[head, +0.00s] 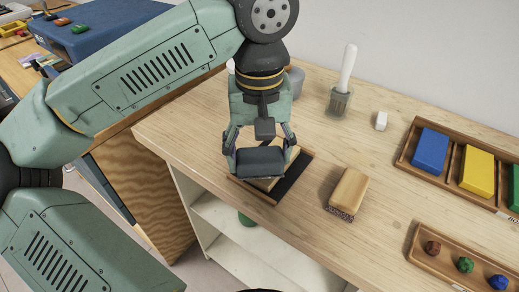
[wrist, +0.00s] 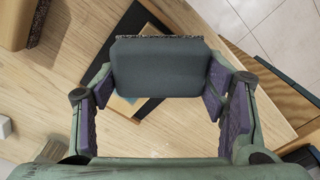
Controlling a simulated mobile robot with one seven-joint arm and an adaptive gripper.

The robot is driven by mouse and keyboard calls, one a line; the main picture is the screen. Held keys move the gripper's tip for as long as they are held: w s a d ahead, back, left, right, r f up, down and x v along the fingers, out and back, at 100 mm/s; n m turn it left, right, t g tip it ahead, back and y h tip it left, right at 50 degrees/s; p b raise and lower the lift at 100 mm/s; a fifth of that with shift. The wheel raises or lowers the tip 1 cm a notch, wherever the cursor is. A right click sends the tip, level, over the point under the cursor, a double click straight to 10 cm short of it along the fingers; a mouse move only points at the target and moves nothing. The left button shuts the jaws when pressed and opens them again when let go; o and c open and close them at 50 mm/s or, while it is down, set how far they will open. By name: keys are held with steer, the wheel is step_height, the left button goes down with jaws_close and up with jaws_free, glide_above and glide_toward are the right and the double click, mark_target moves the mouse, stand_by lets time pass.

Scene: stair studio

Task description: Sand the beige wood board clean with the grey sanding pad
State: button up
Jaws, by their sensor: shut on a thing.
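My gripper (head: 260,146) is shut on the grey sanding pad (head: 260,162), with one finger at each end of it. The pad also shows in the wrist view (wrist: 157,68), held level between the purple finger pads. The beige wood board (wrist: 122,106) is directly beneath the pad and mostly hidden by it. A pale bluish patch shows on the board's visible corner. The board lies in a dark, wood-edged tray (head: 294,172). I cannot tell whether the pad touches the board.
A wooden block with a speckled underside (head: 348,188) stands right of the tray. Further right are a rack with blue, yellow and green blocks (head: 403,160) and a tray of coloured knobs (head: 418,258).

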steer(key=shift+f+b, duration=0.7)
steer(key=shift+f, duration=0.15)
steer(key=shift+w+d, duration=0.1)
steer(key=shift+w+d+r, duration=0.1)
steer(key=shift+w+d, duration=0.7)
steer(key=shift+w, duration=0.35)
steer(key=shift+w+d+f, duration=0.1)
steer(key=shift+w+d, duration=0.75)
steer(key=shift+w, duration=0.3)
steer(key=shift+w+d+r, duration=0.1)
steer(key=shift+w+d, duration=0.7)
steer(key=shift+w, duration=0.35)
steer(key=shift+s+a+f+b, duration=0.1)
steer(key=shift+s+a+b, duration=0.15)
steer(key=shift+s+a, duration=0.4)
steer(key=shift+s+a+f+b, duration=0.1)
steer(key=shift+s+a+b, duration=0.25)
steer(key=shift+s, duration=0.45)
steer(key=shift+s+a+f+b, duration=0.1)
steer(key=shift+s+a+b, duration=0.05)
steer(key=shift+s+a, duration=0.55)
steer(key=shift+s+a+r, duration=0.1)
steer(key=shift+s+a, duration=0.35)
steer(key=shift+s, duration=0.3)
steer(key=shift+s+a+r, duration=0.1)
steer(key=shift+s+a, duration=0.35)
steer(key=shift+s, duration=0.25)
steer(key=shift+r, duration=0.15)
steer(key=shift+r+p, duration=2.35)
steer(key=shift+r, duration=0.55)
